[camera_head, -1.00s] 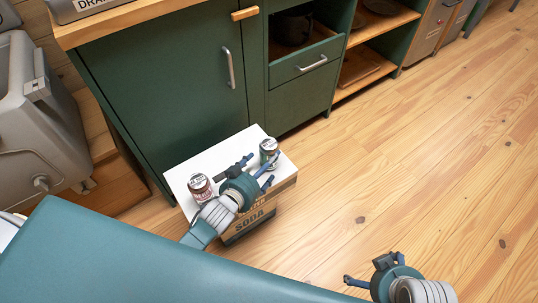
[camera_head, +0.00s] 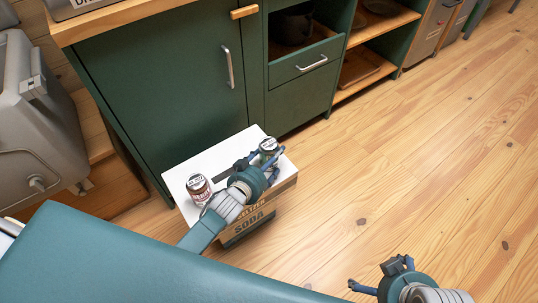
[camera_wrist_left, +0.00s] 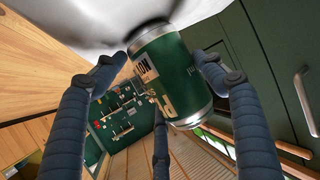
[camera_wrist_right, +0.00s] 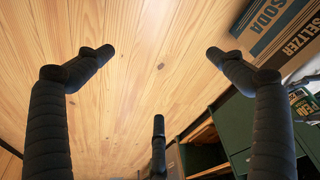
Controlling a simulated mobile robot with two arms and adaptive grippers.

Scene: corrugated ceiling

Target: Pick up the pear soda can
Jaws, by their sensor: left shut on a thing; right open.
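The green soda can (camera_head: 268,146), which I take as the pear soda, is at the right part of the white top of a cardboard box. My left gripper (camera_head: 265,158) is around it, and the left wrist view shows the fingers shut on the green can (camera_wrist_left: 160,75). One end of the can is close to the white surface; I cannot tell whether it still touches. A dark red and white can (camera_head: 198,188) stands upright on the left part of the top. My right gripper (camera_head: 376,274) is open and empty over the floor.
The box (camera_head: 255,217), printed SELTZER SODA, stands on the wood floor against a green cabinet (camera_head: 165,90). A grey bin (camera_head: 35,120) is at the left. The floor to the right is clear.

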